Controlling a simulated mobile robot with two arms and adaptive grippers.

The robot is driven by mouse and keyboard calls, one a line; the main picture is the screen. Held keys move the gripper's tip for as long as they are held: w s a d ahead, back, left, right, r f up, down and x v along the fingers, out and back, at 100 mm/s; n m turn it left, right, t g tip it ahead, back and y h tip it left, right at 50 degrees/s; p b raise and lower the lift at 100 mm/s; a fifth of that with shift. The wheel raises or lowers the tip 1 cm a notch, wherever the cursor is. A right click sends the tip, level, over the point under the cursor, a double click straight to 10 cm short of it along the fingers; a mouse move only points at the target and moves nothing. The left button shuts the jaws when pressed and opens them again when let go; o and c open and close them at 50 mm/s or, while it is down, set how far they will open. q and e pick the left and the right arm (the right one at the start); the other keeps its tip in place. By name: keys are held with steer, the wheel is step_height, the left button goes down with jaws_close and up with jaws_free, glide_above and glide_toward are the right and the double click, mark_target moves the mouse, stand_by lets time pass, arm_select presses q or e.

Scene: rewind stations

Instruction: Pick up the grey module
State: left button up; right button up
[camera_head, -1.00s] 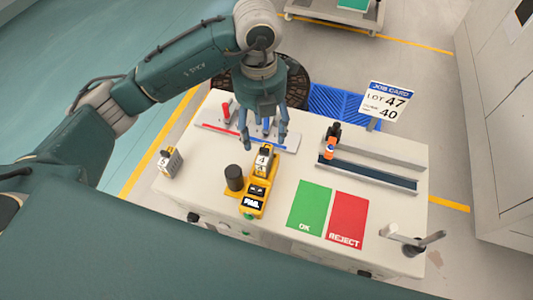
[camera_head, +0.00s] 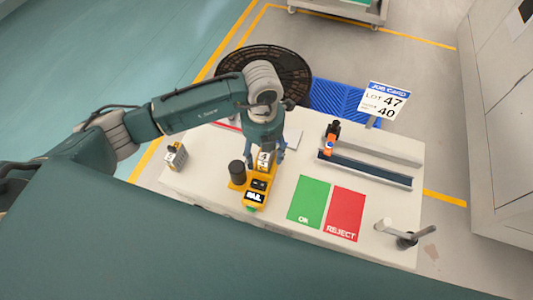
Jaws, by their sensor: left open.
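A small grey module with a white numbered label (camera_head: 263,160) sits in the yellow test fixture (camera_head: 257,187), whose dark display seems to read FAIL. My left gripper (camera_head: 264,156) points down over it, open, with one finger on each side of the module. I cannot tell whether the fingers touch it. A second small grey block with a pale label and some yellow (camera_head: 175,156) stands at the table's left end, apart from the gripper. My right gripper is not in view.
Green OK (camera_head: 308,201) and red REJECT (camera_head: 345,213) pads lie to the right. A rail with an orange and black item (camera_head: 330,140), a job card (camera_head: 383,100) and a crank (camera_head: 405,238) are further right.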

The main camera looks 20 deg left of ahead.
arm_select(q)
steer(key=c, duration=1.5)
steer(key=shift+w+r, duration=0.1)
steer(key=shift+r, duration=0.45)
step_height(320, 180, up, 10)
steer(key=b, duration=0.3)
step_height(320, 180, up, 9)
